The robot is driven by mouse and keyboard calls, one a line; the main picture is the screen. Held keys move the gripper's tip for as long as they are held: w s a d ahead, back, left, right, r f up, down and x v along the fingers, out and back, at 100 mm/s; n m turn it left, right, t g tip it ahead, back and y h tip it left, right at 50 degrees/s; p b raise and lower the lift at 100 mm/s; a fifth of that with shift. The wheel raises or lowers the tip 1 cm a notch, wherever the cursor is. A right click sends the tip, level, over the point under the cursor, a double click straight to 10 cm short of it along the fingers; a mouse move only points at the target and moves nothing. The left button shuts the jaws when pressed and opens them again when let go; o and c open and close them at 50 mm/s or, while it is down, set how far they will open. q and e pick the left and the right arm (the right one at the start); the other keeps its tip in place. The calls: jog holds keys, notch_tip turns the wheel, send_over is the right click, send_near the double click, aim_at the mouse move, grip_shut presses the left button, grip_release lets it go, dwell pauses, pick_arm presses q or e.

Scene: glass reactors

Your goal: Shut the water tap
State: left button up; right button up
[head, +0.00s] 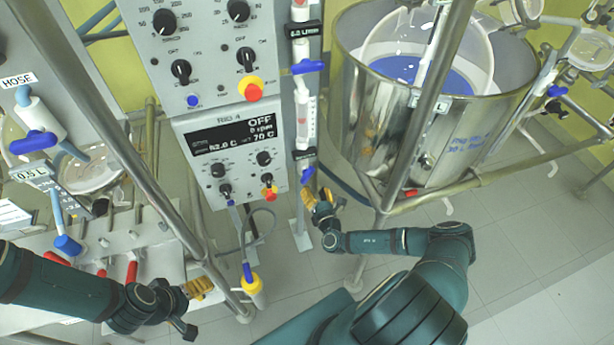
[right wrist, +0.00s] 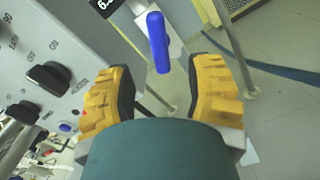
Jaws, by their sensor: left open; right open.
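Several blue tap handles show in the head view. One blue handle (head: 308,174) is low on the narrow white panel, just above my right gripper (head: 318,194). In the right wrist view, a blue handle (right wrist: 158,42) stands between and beyond the yellow fingers of my open right gripper (right wrist: 160,85), with a gap on both sides. Another blue handle (head: 309,67) is higher on the same panel. A third blue handle (head: 33,142) is under the HOSE label. No water label is readable. My left gripper (head: 200,300) is open and empty at the lower left.
A control box (head: 232,140) with knobs and a display stands left of the narrow panel. A steel vessel (head: 400,130) in a tube frame is at the right. A yellow-capped blue fitting (head: 251,283) hangs near my left gripper. Floor at the right is clear.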

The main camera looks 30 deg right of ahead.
aim_at(309, 178)
jog(key=b+x, duration=0.1)
jog(key=x, duration=0.7)
jog(key=shift+a, duration=0.15)
grip_shut()
